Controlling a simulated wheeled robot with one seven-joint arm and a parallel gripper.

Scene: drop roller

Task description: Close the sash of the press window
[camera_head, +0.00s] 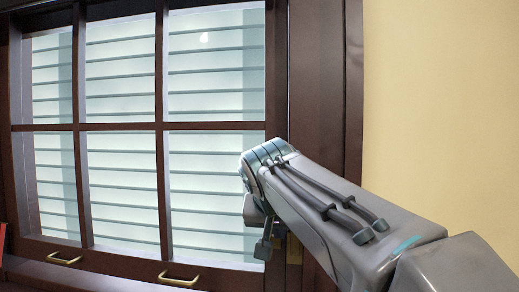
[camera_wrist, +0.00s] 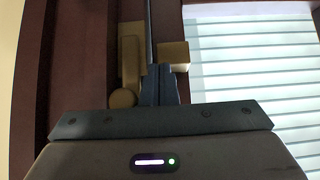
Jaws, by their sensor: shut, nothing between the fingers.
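The window sash (camera_head: 160,126) is a dark brown wooden frame with several panes, filling the left of the head view. Two brass handles, left (camera_head: 64,260) and right (camera_head: 180,280), sit on its bottom rail. I cannot tell whether the sash is fully down. My gripper (camera_head: 263,250) is at the sash's lower right, by the frame's right side. In the wrist view my gripper (camera_wrist: 160,84) is shut and empty, its fingers between a brass plate with a round knob (camera_wrist: 124,98) and a small brass block (camera_wrist: 174,54). I cannot tell whether they touch. The fingers hide part of this hardware.
A dark brown window jamb (camera_head: 326,70) stands right of the sash. A plain yellow wall (camera_head: 440,110) is further right. Pale horizontal slats (camera_head: 215,90) show behind the glass. A small red thing (camera_head: 2,240) is cut off at the left edge.

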